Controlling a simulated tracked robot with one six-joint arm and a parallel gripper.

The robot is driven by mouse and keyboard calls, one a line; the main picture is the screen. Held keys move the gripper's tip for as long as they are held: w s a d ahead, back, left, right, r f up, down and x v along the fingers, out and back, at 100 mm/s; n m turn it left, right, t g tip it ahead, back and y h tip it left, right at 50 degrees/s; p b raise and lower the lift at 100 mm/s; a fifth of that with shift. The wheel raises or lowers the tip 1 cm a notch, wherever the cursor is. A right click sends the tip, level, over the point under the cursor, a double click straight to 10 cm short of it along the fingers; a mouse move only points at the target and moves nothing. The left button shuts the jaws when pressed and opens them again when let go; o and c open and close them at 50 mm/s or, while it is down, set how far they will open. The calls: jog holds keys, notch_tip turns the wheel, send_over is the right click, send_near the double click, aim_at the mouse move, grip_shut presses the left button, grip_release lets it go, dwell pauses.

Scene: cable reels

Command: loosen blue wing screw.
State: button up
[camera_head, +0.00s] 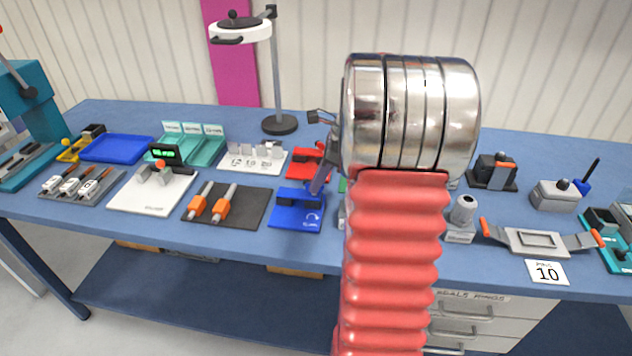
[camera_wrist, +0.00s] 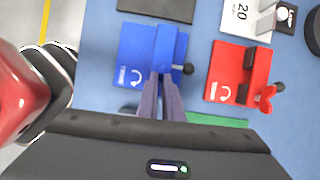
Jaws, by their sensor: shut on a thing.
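The blue clamp (camera_head: 290,222) stands on the bench left of my arm, its base marked with a curved arrow and a word. The wrist view also shows the blue clamp (camera_wrist: 136,52), with a dark ball-ended handle (camera_wrist: 188,69) at its right side. My gripper (camera_wrist: 162,76) reaches over the clamp's near edge, and its two long fingers are close together at the clamp. It is shut on the blue wing screw, which the fingertips almost wholly hide. In the head view my gripper (camera_head: 318,188) points down at the clamp, partly behind my arm.
A similar red clamp (camera_wrist: 232,66) with a red wing screw (camera_wrist: 268,98) stands close on the right in the wrist view. A dark mat (camera_head: 238,212) with orange-handled tools lies left of the blue clamp. A magnifier lamp (camera_head: 279,124) stands behind.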

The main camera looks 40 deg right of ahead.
grip_shut()
jog(key=shift+a, duration=0.25)
jog(key=shift+d, duration=0.15)
